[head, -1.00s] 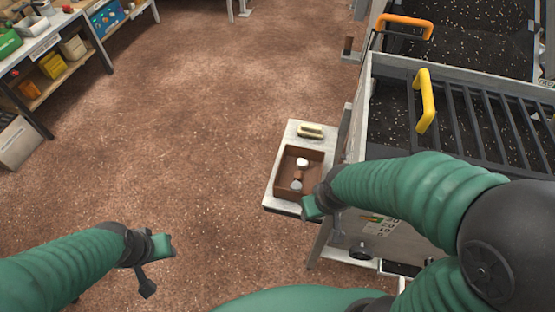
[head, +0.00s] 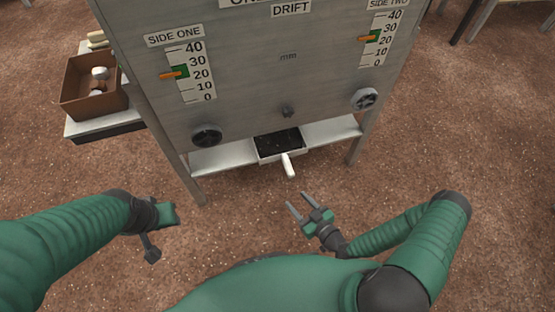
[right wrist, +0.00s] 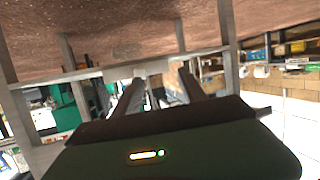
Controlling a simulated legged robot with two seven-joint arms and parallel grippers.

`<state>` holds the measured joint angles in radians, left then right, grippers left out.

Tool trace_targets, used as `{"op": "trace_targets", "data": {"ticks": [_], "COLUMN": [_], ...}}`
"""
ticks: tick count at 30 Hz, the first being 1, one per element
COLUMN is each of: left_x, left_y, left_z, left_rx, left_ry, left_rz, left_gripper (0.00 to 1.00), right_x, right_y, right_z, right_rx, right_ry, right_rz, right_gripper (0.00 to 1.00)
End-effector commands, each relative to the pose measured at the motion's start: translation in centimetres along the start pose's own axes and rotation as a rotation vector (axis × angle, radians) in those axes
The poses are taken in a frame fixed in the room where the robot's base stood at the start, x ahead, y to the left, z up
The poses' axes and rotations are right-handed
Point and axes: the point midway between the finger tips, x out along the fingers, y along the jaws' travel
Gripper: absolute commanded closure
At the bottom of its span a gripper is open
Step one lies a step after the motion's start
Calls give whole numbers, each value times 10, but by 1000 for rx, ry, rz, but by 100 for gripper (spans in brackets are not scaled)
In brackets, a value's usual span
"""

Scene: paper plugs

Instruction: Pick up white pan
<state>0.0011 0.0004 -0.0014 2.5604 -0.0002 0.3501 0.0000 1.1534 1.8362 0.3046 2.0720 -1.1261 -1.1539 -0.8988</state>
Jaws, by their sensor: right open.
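The white pan (head: 281,146) has a dark, speckled inside and a white handle (head: 288,166) that points toward me. In the head view it sits at the low shelf under the grey machine, near the middle. My right gripper (head: 300,204) is open and empty, a little in front of and below the handle, apart from it. In the right wrist view its two fingers (right wrist: 158,92) show spread apart; I cannot clearly make out the pan there. My left gripper (head: 165,228) is at the lower left, far from the pan; its jaws are not clear.
A brown box (head: 92,100) stands on a small table at the left. The floor between me and the shelf is clear.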

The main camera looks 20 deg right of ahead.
Motion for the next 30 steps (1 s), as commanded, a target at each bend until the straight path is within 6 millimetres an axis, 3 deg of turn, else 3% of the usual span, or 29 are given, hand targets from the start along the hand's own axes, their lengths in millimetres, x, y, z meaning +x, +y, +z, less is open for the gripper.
{"op": "trace_targets", "data": {"ticks": [1,3,10,21,26,30], "left_x": [33,46,58,92,99,121], "left_y": [0,1,1,1,1,1], "left_z": [8,10,13,21,23,28], "left_rx": [1,2,3,2,2,2], "left_ry": [0,0,1,1,1,1], "left_rz": [0,1,1,1,1,1], "left_gripper": [64,64,64,64,64,64], "right_x": [11,14,23,104,120,140], "right_y": [-3,-2,7,34,40,53], "right_z": [24,22,7,-17,-23,-26], "right_rx": [36,56,68,71,72,73], "right_ry": [89,192,308,304,302,304], "right_rz": [79,182,317,311,310,310], "right_gripper": [51,51,51,51,51,51]}}
